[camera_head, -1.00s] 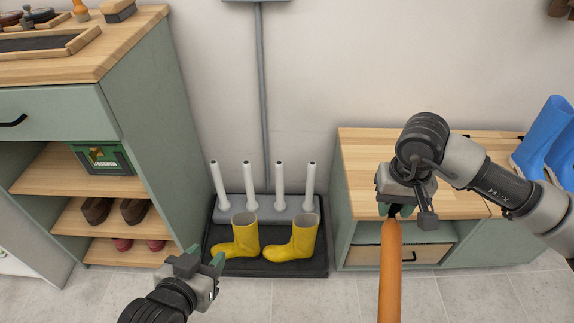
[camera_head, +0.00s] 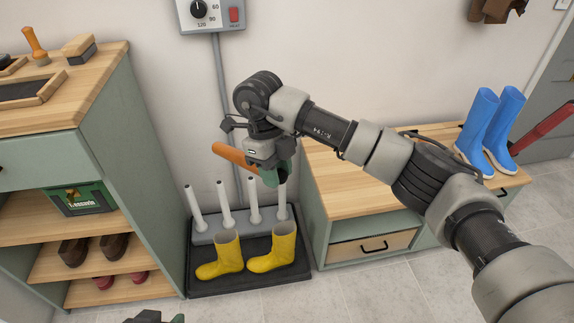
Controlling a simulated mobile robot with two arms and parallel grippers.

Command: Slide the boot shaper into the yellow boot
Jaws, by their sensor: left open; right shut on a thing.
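A pair of yellow boots stands upright on a dark tray (camera_head: 208,286) on the floor, one left boot (camera_head: 228,254) and one right boot (camera_head: 284,248). Their tops are open. My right gripper (camera_head: 270,172) is shut on the orange-brown boot shaper (camera_head: 231,154) and holds it in the air above and behind the boots. The shaper is tilted, its free end pointing left; its other end is hidden at the gripper. My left gripper (camera_head: 155,318) is open, only partly in view at the bottom edge, front left of the boots.
White upright posts (camera_head: 254,202) rise behind the boots from a grey base. A green shelf cabinet (camera_head: 130,170) stands at left, and a low wooden-topped bench (camera_head: 335,190) at right carries blue boots (camera_head: 490,130). A wall box with a dial (camera_head: 212,14) hangs above.

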